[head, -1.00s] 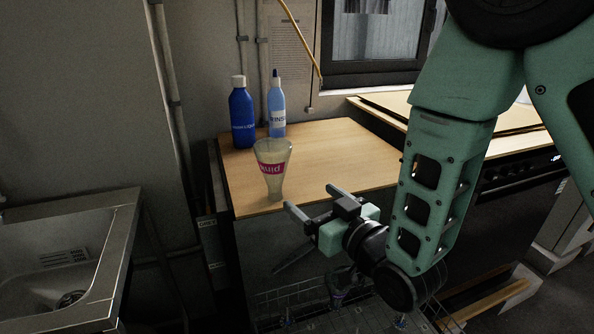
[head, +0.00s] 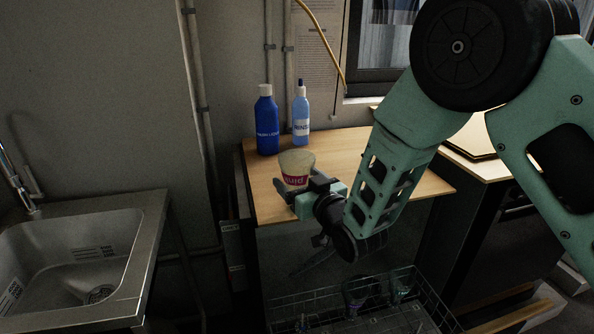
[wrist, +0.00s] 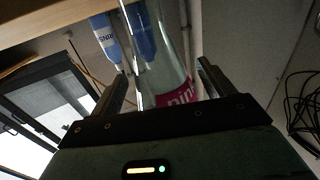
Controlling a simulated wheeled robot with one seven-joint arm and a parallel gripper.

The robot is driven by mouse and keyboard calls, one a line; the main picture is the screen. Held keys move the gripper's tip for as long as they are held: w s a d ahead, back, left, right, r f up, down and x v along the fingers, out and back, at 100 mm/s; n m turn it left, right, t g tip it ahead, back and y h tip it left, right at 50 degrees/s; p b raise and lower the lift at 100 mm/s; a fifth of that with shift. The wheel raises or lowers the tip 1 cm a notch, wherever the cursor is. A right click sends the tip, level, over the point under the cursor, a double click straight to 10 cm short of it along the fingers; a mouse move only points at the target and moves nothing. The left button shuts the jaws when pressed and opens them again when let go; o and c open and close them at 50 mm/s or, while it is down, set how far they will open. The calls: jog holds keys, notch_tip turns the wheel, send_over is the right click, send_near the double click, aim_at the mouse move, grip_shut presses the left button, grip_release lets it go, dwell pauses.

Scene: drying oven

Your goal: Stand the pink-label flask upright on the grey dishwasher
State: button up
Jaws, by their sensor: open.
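The pink-label flask (head: 297,160) is clear and conical and stands upside down on the wooden top (head: 375,150), wide base up and neck down. Its pink label reads inverted, and it also shows in the wrist view (wrist: 165,60). My gripper (head: 296,190) is open at the near side of the flask. In the wrist view the flask stands between my two fingers (wrist: 163,85), with visible gaps on both sides. The flask's mouth is hidden.
A dark blue bottle (head: 267,122) and a light blue bottle (head: 301,115) stand close behind the flask. A wire rack (head: 292,324) juts out low in front. A steel sink (head: 140,235) is at the left. The wooden top is clear to the right.

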aim_at(293, 153)
jog(key=shift+x, duration=1.55)
jog(key=c, duration=1.2)
jog(key=shift+r, duration=0.1)
notch_tip(293, 153, up, 10)
jog(key=shift+r, duration=0.8)
